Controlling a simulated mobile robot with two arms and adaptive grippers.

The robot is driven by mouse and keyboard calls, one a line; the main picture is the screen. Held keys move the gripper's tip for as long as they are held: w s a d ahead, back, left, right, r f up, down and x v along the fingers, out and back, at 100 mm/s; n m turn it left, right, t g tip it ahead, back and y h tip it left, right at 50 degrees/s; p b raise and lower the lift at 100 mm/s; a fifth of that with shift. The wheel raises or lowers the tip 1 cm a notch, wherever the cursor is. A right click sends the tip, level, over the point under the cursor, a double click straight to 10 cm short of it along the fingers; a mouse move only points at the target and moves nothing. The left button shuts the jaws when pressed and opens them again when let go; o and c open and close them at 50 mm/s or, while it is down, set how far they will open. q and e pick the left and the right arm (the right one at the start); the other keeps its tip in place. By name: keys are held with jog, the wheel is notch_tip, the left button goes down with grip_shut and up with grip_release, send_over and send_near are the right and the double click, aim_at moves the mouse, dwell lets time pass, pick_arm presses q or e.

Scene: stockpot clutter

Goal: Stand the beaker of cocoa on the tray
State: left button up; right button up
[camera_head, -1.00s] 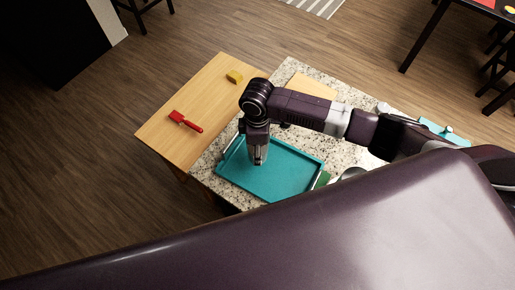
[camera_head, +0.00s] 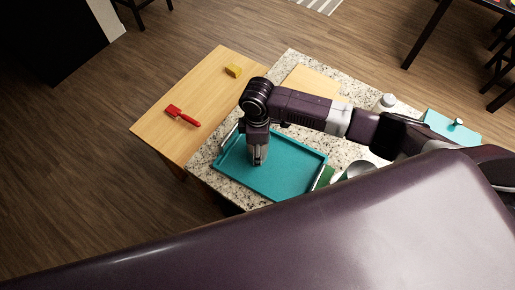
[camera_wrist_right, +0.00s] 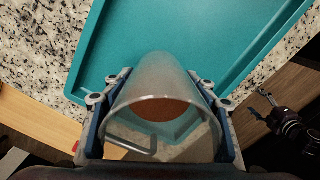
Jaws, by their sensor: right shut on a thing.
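The teal tray (camera_head: 290,183) lies on the speckled stone worktop, and its flat floor and rim also fill much of the right wrist view (camera_wrist_right: 200,25). My right gripper (camera_head: 258,160) points down over the tray's left part. In the right wrist view my right gripper (camera_wrist_right: 160,115) is shut on the clear beaker (camera_wrist_right: 152,75), one finger on each side. Brown cocoa (camera_wrist_right: 155,108) shows inside it. Whether the beaker's base touches the tray is hidden. A dark arm part, apparently my left arm (camera_wrist_right: 290,125), shows at the wrist view's right; its jaws are unclear.
A wooden board (camera_head: 190,95) adjoins the worktop, with a red-handled brush (camera_head: 183,116) and a yellow block (camera_head: 233,71) on it. A white bottle (camera_head: 385,102), a metal bowl (camera_head: 360,169) and a teal box (camera_head: 450,126) stand to the tray's right.

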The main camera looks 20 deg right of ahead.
jog(key=shift+f, duration=0.45)
jog(key=o, duration=1.5)
notch_tip(320, 180, up, 13)
jog(key=p, duration=1)
jog(key=shift+s+f, duration=0.1)
